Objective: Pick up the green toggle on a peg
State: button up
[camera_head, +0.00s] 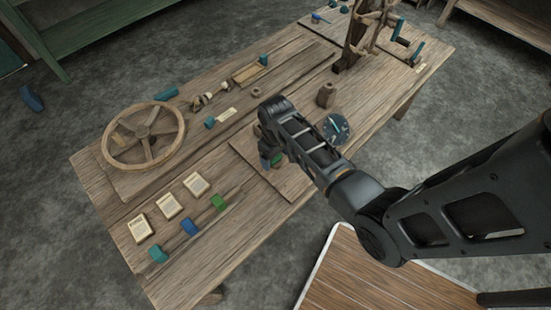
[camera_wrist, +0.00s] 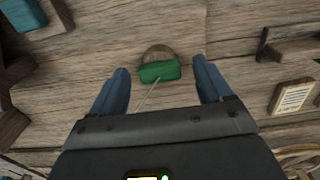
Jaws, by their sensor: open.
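The green toggle (camera_wrist: 160,72) shows in the wrist view as a small green block on a round wooden peg (camera_wrist: 155,53). My gripper (camera_wrist: 161,66) is open, with one blue finger on each side of the toggle and a gap on both sides.
The wooden table (camera_head: 215,255) also bears a spoked wheel (camera_head: 145,136), cards (camera_head: 167,206), another green block (camera_head: 218,202), a blue block (camera_head: 189,227) and a teal block (camera_head: 157,254). A wooden knob (camera_head: 326,95) and a round dark dish (camera_head: 336,127) stand near my arm.

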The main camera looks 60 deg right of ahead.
jog(key=shift+c, duration=0.2)
jog(key=c, duration=1.1)
jog(key=shift+r, duration=0.15)
